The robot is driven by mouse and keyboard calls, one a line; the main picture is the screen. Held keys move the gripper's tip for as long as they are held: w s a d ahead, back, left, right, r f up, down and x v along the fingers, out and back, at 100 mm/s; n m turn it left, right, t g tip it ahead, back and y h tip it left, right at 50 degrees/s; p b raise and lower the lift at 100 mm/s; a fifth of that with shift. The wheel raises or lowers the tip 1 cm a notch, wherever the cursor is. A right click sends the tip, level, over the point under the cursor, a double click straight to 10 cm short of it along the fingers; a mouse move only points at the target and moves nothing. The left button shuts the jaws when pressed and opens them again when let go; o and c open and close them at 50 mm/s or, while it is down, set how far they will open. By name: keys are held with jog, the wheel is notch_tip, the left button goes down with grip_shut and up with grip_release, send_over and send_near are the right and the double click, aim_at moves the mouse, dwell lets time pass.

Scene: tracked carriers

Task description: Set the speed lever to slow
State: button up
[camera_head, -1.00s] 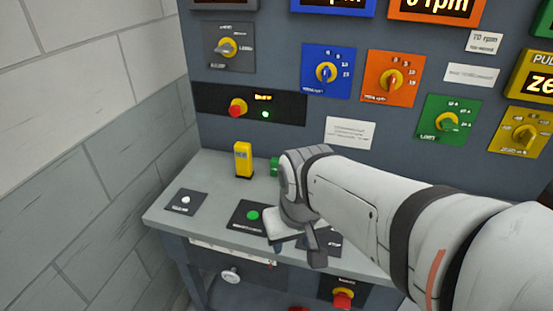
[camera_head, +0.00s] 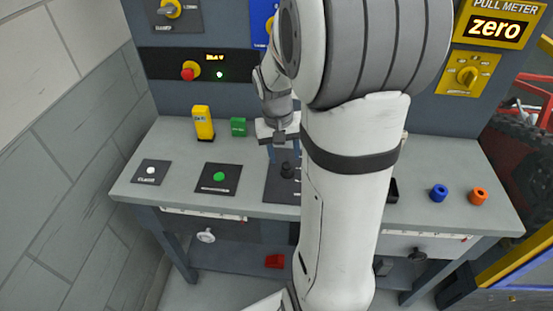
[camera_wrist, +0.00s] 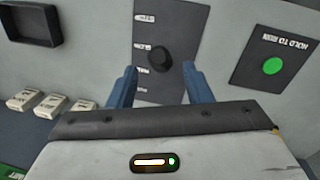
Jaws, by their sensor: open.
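The speed lever's black knob (camera_head: 288,170) stands on a dark plate (camera_head: 279,190) on the grey bench top, partly hidden by my arm. In the wrist view the knob (camera_wrist: 159,56) sits near the middle of the plate (camera_wrist: 172,18), beside a column of small white labels too blurred to read surely. My gripper (camera_head: 284,156) is above the plate with its blue fingers pointing down. In the wrist view my gripper (camera_wrist: 159,80) is open, with one finger on each side of the knob's line and nothing between them. Whether the fingers reach knob height I cannot tell.
A green button plate (camera_head: 219,178) and a white button plate (camera_head: 151,172) lie to the left. A yellow block (camera_head: 203,123) and a green block (camera_head: 238,127) stand at the back. Blue (camera_head: 438,193) and orange (camera_head: 478,196) pieces stand right. A black tray (camera_wrist: 30,22) is near the plate.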

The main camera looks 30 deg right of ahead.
aim_at(286, 162)
jog(key=shift+s+d+f, duration=0.1)
jog(key=shift+d+f, duration=0.05)
jog(key=shift+f, duration=0.85)
jog(key=shift+d+f, duration=0.1)
jog(key=shift+f, duration=0.85)
jog(key=shift+c, duration=0.5)
grip_shut()
